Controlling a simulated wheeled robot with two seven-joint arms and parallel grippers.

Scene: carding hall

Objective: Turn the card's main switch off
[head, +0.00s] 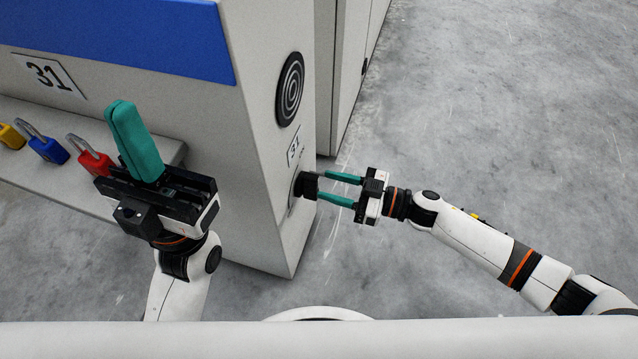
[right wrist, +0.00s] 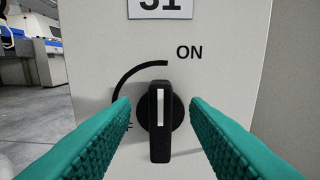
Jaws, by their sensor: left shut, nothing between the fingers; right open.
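The main switch is a black rotary knob (right wrist: 160,122) on the side panel of the card, below a number plate reading 31. Its white line points straight up, toward the end of the printed arc by the ON label (right wrist: 189,52); the other label is mostly hidden behind a finger. In the head view the knob (head: 306,186) sticks out from the panel. My right gripper (head: 341,190) is open, its teal fingers on either side of the knob's line in the wrist view, with gaps to it. My left gripper (head: 134,140) is shut and empty in front of the card's front face.
A ledge (head: 165,148) on the card's front carries a yellow padlock (head: 11,137), a blue padlock (head: 50,151) and a red padlock (head: 92,160). A round grille (head: 290,89) sits above the switch. The floor (head: 500,120) to the right is clear.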

